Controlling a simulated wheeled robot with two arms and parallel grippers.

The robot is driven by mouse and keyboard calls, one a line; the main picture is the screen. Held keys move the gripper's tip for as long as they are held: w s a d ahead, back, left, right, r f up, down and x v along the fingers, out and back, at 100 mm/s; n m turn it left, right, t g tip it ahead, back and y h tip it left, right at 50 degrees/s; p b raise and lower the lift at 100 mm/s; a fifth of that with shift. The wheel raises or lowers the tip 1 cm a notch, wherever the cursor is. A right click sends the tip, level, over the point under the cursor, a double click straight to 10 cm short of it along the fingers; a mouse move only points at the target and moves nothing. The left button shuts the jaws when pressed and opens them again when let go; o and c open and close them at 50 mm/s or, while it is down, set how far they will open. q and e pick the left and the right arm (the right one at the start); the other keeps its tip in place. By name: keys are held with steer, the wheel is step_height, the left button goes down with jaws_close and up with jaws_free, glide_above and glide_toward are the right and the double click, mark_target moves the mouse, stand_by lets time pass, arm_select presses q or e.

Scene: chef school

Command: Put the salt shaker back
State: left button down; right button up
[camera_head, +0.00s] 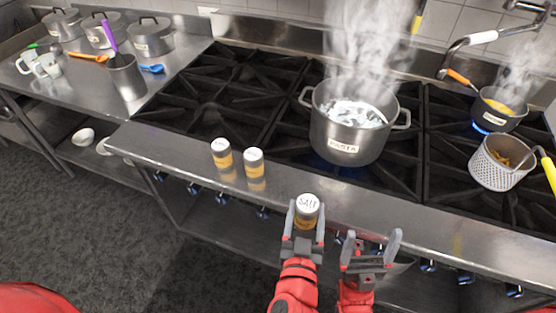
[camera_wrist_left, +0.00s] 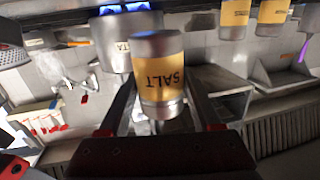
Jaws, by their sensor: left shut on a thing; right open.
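The salt shaker (camera_head: 307,206) has a silver top marked SALT and a yellow band. My left gripper (camera_head: 305,222) is shut on it, in front of the stove's front ledge. In the left wrist view the salt shaker (camera_wrist_left: 158,78) sits between the fingers of my left gripper (camera_wrist_left: 160,115), its SALT label facing the camera. My right gripper (camera_head: 372,252) is open and empty, just to the right of the left one. Two similar shakers, a left one (camera_head: 222,157) and a right one (camera_head: 253,164), stand upright on the steel ledge (camera_head: 190,160).
A perforated strainer pot (camera_head: 492,172) and a small pan (camera_head: 497,110) over a blue flame are at the right. The ledge beside the two shakers is clear.

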arm_select(q)
steer(key=w+a+b, duration=0.1)
steer(key=w+b, duration=0.1)
steer(key=w, duration=0.1)
steer(key=w+a+f+b, duration=0.1)
steer(key=w+b, duration=0.1)
steer(key=w, duration=0.1)
steer(key=w+a+b, duration=0.1)
steer(key=w+b, duration=0.1)
steer(key=w, duration=0.1)
steer(key=shift+w+a+f, duration=0.1)
steer(key=shift+w+f, duration=0.15)
steer(key=shift+w, duration=0.15)
steer(key=w+p, duration=0.1)
steer(key=w, duration=0.1)
steer(key=w+a+p, duration=0.1)
steer(key=w, duration=0.1)
steer(key=shift+w+r, duration=0.2)
steer(key=shift+w, duration=0.2)
step_height(320, 180, down, 3)
steer(key=shift+f+p, duration=0.15)
steer(key=shift+p, duration=0.35)
steer(key=shift+f, duration=0.2)
steer(key=shift+f+b, duration=0.2)
steer(key=shift+b, duration=0.1)
steer(key=shift+c, duration=0.3)
jaws_free()
steer(key=shift+r, duration=0.1)
